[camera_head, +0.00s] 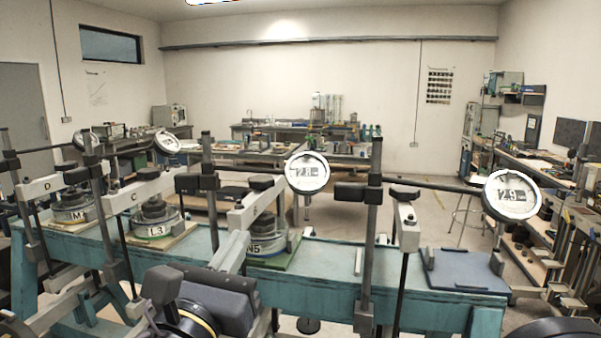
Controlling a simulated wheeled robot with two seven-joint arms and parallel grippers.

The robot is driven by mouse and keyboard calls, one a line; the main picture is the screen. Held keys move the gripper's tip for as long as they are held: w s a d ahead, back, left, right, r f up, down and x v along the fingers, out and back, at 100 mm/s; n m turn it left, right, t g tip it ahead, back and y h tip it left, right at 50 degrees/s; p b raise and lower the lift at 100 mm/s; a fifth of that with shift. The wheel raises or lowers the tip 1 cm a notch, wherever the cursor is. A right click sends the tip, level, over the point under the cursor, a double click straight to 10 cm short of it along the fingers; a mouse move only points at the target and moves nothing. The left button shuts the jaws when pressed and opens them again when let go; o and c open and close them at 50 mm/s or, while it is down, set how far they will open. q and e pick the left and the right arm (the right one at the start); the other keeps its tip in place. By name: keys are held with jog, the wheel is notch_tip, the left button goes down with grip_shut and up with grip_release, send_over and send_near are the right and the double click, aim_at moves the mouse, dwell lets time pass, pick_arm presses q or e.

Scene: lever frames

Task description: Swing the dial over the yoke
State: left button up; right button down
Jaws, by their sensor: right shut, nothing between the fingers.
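A row of lever frames stands on a teal bench (330,278). The rightmost round white dial (512,195) reads about 2.9 and sits at the right end of a dark rod, apart from the light yoke (406,228). Another dial (307,173), reading about 2.8, is to the right of the yoke marked B (243,217). Two more dials (166,142) (81,140) appear tilted farther left. My right gripper (238,244) reaches up from the bottom centre, its grey fingers shut and empty, in front of the B yoke. I cannot make out my left gripper.
Weight stacks marked N5 (265,246), L3 (156,222) and M (73,208) stand under the left frames. A bare blue plate (465,270) lies at the bench's right end. Dark upright posts (370,250) stand between frames. Cluttered worktables line the back and right walls.

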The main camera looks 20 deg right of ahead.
jog(key=p, duration=0.4)
send_near(272, 173)
jog(key=x, duration=0.7)
jog(key=shift+f, duration=0.1)
jog(key=shift+d+n+t+b, duration=0.15)
jog(key=shift+n+t+b, duration=0.15)
jog(key=shift+b, duration=0.05)
